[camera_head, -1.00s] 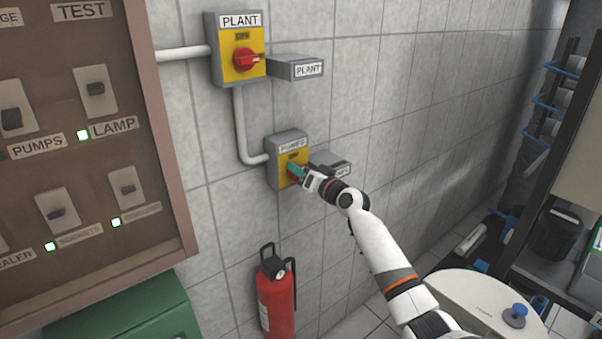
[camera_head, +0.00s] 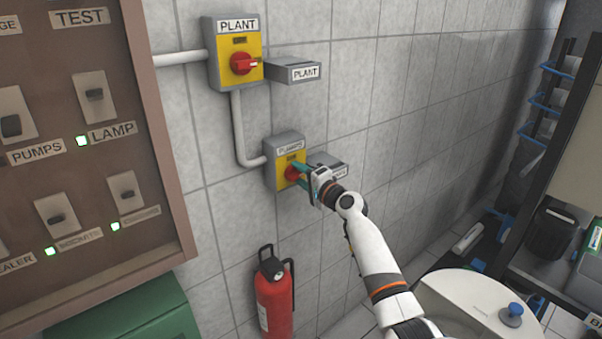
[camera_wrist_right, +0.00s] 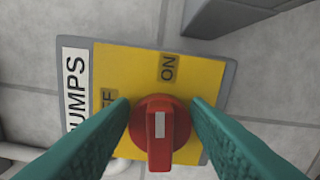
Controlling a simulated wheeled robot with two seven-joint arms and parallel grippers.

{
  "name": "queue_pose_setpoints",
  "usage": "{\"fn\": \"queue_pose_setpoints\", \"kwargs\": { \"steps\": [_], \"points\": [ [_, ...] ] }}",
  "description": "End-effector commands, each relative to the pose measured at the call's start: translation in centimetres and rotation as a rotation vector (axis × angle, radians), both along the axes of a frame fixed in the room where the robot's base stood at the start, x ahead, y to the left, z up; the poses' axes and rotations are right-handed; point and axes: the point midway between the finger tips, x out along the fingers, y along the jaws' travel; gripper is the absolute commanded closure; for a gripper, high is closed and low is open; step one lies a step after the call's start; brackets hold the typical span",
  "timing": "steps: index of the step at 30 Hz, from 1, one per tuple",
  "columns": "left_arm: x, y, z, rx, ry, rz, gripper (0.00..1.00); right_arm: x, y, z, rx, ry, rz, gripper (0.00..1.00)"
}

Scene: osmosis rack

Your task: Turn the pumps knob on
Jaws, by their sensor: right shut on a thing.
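The pumps switch box (camera_head: 271,174) is grey with a yellow face and hangs on the tiled wall. Its red knob (camera_head: 291,173) shows between the fingers of my right gripper (camera_head: 300,175). In the right wrist view, the teal fingers of my right gripper (camera_wrist_right: 160,110) stand on either side of the red pumps knob (camera_wrist_right: 158,145), shut on its round part. The knob's white mark lies on the side towards the ON label (camera_wrist_right: 168,67); the OFF label (camera_wrist_right: 108,97) is partly covered by a finger. My left gripper is not in view.
The plant switch box (camera_head: 219,75) with its own red knob is above. A small grey box (camera_head: 330,165) sits close beside the pumps switch, behind my gripper. A brown switch panel (camera_head: 165,150) is at left, a fire extinguisher (camera_head: 275,300) below.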

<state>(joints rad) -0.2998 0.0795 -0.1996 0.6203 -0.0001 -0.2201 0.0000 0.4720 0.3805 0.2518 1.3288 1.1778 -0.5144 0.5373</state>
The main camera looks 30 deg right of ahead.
Motion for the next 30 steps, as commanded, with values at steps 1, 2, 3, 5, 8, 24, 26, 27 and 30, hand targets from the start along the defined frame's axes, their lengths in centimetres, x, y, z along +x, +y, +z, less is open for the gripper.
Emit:
{"fn": "queue_pose_setpoints", "kwargs": {
  "steps": [1, 2, 3, 5, 8, 24, 26, 27, 30],
  "points": [
    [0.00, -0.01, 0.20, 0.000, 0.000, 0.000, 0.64, 0.01, 0.05, -0.04, 0.029, 0.004, 0.001, 0.80],
    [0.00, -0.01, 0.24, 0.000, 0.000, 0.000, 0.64, 0.01, 0.04, -0.07, 0.044, 0.006, 0.001, 0.80],
    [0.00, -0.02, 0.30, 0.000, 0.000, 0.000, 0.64, 0.02, 0.05, -0.10, 0.064, 0.007, 0.001, 0.80],
    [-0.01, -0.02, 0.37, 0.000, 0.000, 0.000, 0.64, 0.02, 0.05, -0.14, 0.088, 0.009, 0.001, 0.80],
    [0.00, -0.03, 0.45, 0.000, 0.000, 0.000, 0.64, 0.01, 0.03, -0.20, 0.120, 0.012, 0.001, 0.80],
    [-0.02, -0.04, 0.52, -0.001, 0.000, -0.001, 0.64, 0.00, 0.04, -0.30, 0.159, 0.015, 0.001, 0.80],
    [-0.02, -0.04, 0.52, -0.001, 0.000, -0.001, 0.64, 0.00, 0.04, -0.30, 0.159, 0.015, 0.001, 0.80],
    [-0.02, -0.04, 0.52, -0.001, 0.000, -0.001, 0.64, 0.00, 0.04, -0.30, 0.159, 0.015, 0.001, 0.54],
    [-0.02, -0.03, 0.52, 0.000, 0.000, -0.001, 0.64, 0.00, 0.03, -0.29, 0.158, 0.014, 0.001, 0.37]
  ]
}}
